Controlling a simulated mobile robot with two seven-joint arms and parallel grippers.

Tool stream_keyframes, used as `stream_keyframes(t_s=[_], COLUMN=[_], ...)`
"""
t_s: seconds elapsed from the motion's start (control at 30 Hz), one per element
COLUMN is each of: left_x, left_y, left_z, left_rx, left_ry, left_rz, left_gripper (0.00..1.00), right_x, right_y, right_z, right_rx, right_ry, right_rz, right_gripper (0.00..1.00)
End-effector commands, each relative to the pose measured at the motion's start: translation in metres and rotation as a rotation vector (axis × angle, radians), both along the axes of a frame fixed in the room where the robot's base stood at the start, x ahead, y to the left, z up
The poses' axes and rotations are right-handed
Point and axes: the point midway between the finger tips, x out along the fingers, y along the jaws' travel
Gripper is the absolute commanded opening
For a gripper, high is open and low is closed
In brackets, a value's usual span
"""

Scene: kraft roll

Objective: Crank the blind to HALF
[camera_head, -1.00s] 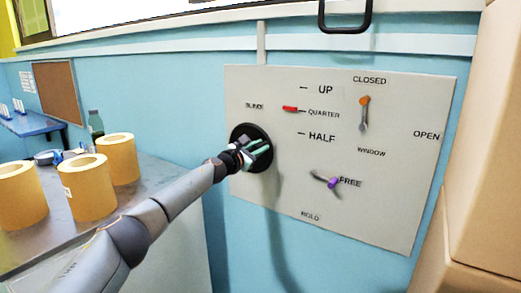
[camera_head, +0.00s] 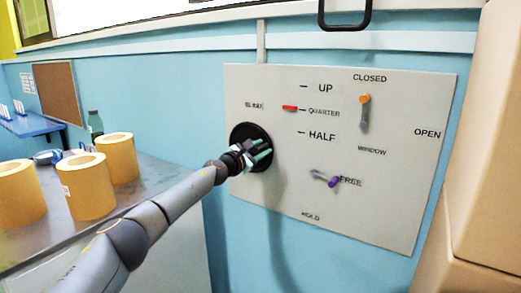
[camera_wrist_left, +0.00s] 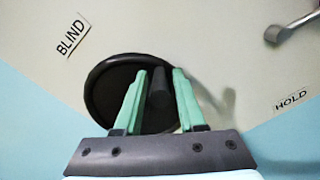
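The grey panel (camera_head: 400,210) on the blue wall carries a round black blind crank wheel (camera_head: 237,132) at its left, under the BLIND label. My left gripper (camera_head: 262,154) is at the wheel. In the left wrist view its green fingers (camera_wrist_left: 160,78) stand on either side of the dark crank knob (camera_wrist_left: 160,90), close against it. The red blind pointer (camera_head: 289,107) sits at the QUARTER mark, above the HALF mark (camera_head: 302,132). The gripper hides part of the wheel. My right gripper is not in view.
An orange-tipped window lever (camera_head: 364,110) and a purple-tipped lever (camera_head: 328,180) near FREE are on the same panel. Yellow-brown rolls (camera_head: 69,187) stand on the grey table at left. Large tan boxes (camera_head: 490,150) stand at right.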

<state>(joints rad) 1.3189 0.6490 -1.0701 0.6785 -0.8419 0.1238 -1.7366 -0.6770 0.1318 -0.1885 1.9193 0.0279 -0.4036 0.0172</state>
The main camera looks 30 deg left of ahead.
Motion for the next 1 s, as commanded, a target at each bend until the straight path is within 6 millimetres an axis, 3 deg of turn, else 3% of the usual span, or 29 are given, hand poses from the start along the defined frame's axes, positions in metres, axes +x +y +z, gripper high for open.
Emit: stream_keyframes(t_s=[0.1, 0.57, 1.0], left_x=[0.000, -0.007, -0.053], left_y=[0.000, 0.003, 0.005], left_z=[0.000, 0.003, 0.002], left_rx=[-0.001, 0.003, 0.000], left_ry=[0.000, 0.000, 0.004], left_rz=[0.000, 0.004, 0.000], left_gripper=[0.53, 0.53, 0.53], right_x=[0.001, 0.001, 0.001], right_y=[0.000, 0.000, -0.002], right_z=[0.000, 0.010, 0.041], right_rx=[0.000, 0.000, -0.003], right_ry=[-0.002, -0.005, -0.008], right_rz=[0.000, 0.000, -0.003], right_gripper=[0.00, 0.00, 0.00])
